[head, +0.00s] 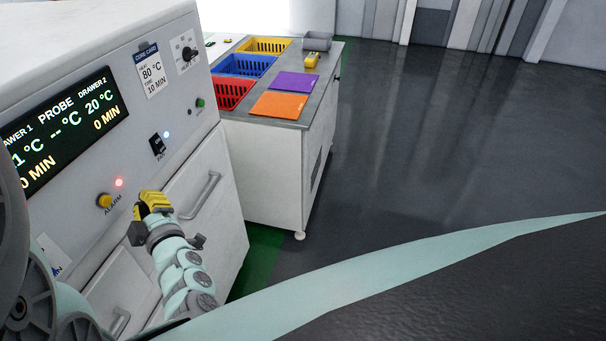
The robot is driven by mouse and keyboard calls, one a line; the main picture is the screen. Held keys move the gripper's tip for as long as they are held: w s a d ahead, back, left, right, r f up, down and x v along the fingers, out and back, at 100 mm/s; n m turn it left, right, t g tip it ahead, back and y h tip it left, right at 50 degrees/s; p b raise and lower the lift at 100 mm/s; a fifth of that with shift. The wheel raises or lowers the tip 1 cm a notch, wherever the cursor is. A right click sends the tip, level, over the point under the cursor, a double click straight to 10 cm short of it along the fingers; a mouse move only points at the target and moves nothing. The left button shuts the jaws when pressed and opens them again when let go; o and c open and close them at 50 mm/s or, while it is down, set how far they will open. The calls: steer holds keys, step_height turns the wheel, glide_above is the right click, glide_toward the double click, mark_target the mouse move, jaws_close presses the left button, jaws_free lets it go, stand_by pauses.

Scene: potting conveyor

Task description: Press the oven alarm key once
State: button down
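The oven alarm key (104,200) is a round yellow button low on the oven's pale front panel, with an "ALARM" label below it. A small red light (119,182) glows just above and to its right. My gripper (146,198), with yellow and dark fingers, is in front of the panel, to the right of the key in the picture. It appears apart from the key, though the depth gap is hard to judge. Its fingertips are small and face away from me, so their opening does not show clearly.
The oven panel has a display (65,128), a fan switch (158,145), a green button (200,103) and a knob (188,53). Drawer handles (201,195) stick out below. A cart (265,165) with coloured baskets stands behind. The floor at right is clear.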

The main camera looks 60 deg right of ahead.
mark_target(106, 201)
steer(key=shift+w+a+b, duration=0.25)
steer(key=shift+w+a, duration=0.1)
steer(key=shift+w, duration=0.55)
steer(key=shift+w+a+b, duration=0.25)
steer(key=shift+w+a, duration=0.1)
steer(key=shift+w, duration=0.6)
steer(key=shift+w+a+b, duration=0.25)
steer(key=shift+w+a, duration=0.1)
steer(key=shift+w, duration=0.55)
steer(key=c, duration=1.7)
jaws_free()
jaws_close()
steer(key=shift+w, duration=0.1)
steer(key=shift+w+a+b, duration=0.1)
steer(key=shift+w+b, duration=0.2)
steer(key=shift+b, duration=0.1)
steer(key=shift+w+a+b, duration=0.2)
steer(key=shift+w+b, duration=0.15)
steer(key=shift+w, duration=0.05)
steer(key=shift+s+d, duration=0.35)
steer(key=shift+s, duration=0.5)
